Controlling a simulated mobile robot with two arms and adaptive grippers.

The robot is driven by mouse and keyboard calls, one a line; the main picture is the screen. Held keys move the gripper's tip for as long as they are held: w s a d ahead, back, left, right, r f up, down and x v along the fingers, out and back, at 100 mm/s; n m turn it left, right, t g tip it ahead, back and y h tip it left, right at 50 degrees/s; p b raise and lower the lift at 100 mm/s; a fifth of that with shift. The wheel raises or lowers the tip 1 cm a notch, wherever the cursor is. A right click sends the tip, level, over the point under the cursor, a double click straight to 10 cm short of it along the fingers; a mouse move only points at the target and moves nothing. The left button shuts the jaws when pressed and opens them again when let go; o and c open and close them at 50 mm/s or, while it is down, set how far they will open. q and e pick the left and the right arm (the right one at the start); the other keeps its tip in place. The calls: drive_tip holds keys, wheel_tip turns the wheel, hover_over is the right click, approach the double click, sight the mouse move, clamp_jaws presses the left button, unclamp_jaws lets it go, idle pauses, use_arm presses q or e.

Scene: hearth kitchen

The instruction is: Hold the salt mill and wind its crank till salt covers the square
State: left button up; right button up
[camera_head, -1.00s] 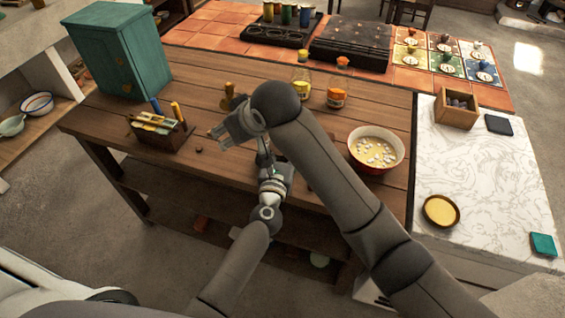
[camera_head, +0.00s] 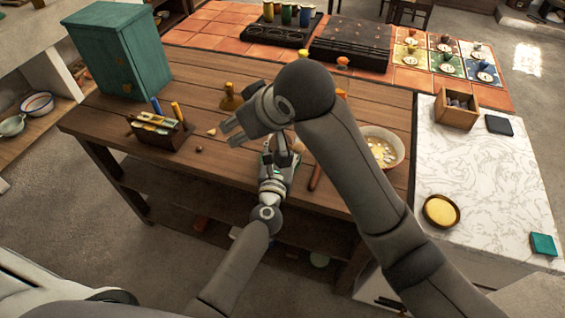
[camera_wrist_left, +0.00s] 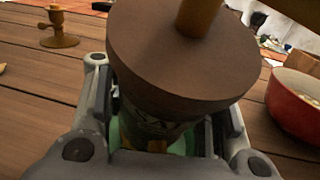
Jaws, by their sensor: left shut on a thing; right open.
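In the left wrist view, the salt mill (camera_wrist_left: 180,75) stands between my left fingers, with a broad brown wooden top and a dark label below. A brown post (camera_wrist_left: 200,17) rises from its top. A brown bar at the upper right may be the crank arm. My left gripper (camera_head: 282,153) is shut on the mill over the front of the wooden table. My right gripper (camera_head: 232,130) is open and empty, up and left of the left gripper. The right arm hides the mill in the head view. I cannot make out the square.
A red bowl (camera_head: 383,147) stands right of the grippers; it also shows in the left wrist view (camera_wrist_left: 297,110). A brass-coloured piece (camera_head: 230,99) stands behind the right gripper. A wooden caddy (camera_head: 158,132) and a teal cabinet (camera_head: 120,50) are at left.

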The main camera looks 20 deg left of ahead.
use_arm(q)
drive_tip(key=o, duration=0.9)
drive_tip(key=shift+s+a+f, duration=0.15)
drive_tip(key=shift+f, duration=0.25)
drive_tip(key=shift+s+a+f, duration=0.1)
drive_tip(key=shift+a+f, duration=0.05)
drive_tip(key=shift+f, duration=0.25)
drive_tip(key=shift+c, duration=0.2)
drive_tip(key=o, duration=0.4)
drive_tip(key=shift+w+a, duration=0.1)
drive_tip(key=shift+w, duration=0.05)
drive_tip(key=shift+c, duration=0.2)
drive_tip(key=shift+d+r, duration=0.15)
drive_tip(key=shift+d, duration=0.15)
drive_tip(key=s+d, duration=0.1)
drive_tip(key=s, duration=1)
drive_tip(key=shift+s+d, duration=0.15)
drive_tip(key=shift+s, duration=0.25)
use_arm(e)
drive_tip(key=shift+w+a+f, duration=0.15)
use_arm(q)
drive_tip(key=shift+d, duration=0.1)
use_arm(e)
drive_tip(key=shift+f, duration=0.1)
